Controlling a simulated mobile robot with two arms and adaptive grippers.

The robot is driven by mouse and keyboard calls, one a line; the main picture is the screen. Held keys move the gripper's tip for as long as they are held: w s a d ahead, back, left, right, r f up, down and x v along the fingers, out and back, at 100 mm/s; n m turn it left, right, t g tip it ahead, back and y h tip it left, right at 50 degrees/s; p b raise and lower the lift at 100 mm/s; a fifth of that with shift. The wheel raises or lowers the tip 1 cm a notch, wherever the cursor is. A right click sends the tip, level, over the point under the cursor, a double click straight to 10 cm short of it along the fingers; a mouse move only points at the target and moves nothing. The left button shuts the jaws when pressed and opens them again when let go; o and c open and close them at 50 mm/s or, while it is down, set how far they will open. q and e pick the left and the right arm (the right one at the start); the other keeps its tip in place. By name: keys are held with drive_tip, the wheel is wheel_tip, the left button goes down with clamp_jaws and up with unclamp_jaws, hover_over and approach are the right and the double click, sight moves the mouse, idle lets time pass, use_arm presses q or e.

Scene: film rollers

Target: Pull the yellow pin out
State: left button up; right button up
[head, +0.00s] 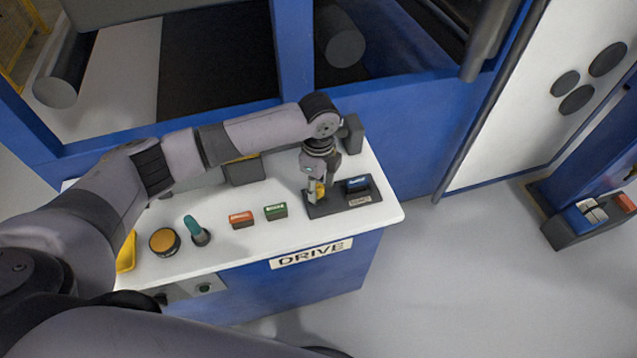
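The yellow pin (320,188) shows as a small yellow patch at the left part of a dark base plate (335,206) on the white DRIVE console. My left gripper (316,192) points down at the pin, with its fingertips beside it and partly covering it. The view is too small to tell whether the fingers are closed on the pin. My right gripper is not in view.
The white console top (290,235) holds a blue switch (357,185), a green button (276,211), an orange-red button (241,219), a teal-handled lever (194,229) and a round orange knob (164,242). A blue machine frame (410,130) stands behind. Open floor lies at right.

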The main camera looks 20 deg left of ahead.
sight(319, 188)
use_arm(q)
wheel_tip(319, 188, up, 12)
idle(0.7)
idle(0.4)
